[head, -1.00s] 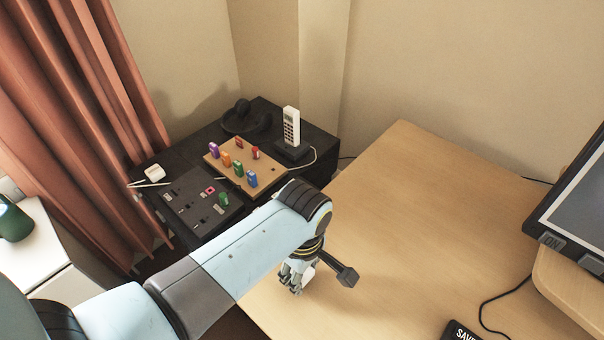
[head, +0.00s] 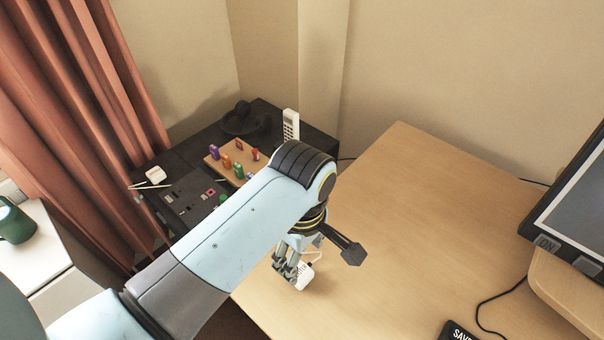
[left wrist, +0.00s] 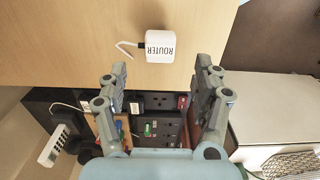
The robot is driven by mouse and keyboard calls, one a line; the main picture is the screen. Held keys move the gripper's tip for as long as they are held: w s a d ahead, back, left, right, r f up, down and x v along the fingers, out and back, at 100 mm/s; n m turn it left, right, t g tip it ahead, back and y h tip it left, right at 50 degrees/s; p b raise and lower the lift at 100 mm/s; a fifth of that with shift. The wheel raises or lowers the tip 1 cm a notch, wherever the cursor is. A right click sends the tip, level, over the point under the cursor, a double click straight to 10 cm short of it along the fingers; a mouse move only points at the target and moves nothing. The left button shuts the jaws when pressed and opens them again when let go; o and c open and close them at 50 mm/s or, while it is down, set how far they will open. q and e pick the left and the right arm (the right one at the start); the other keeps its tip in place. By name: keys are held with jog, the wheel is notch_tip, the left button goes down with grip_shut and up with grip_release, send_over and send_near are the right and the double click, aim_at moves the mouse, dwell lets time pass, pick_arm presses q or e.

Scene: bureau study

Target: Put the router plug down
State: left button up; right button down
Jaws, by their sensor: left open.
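The router plug (left wrist: 160,46) is a white block with the word ROUTER on it and a short pale cord. In the left wrist view it lies on the wooden desk (left wrist: 60,40), beyond the fingertips and apart from them. In the head view the plug (head: 303,279) is on the desk near its left edge, partly hidden behind my left gripper (head: 288,268). My left gripper also shows in the left wrist view (left wrist: 163,88), with its fingers spread and nothing between them. My right gripper is in neither view.
A dark side table (head: 170,163) behind the desk's left edge holds a socket panel (head: 187,197), a wooden board (head: 213,160) with coloured plugs, a white phone (head: 290,125) and another white plug (head: 156,174). A monitor (head: 580,210) stands at the right. The desk's middle is clear.

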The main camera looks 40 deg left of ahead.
pick_arm(q)
jog(key=shift+r, duration=1.8)
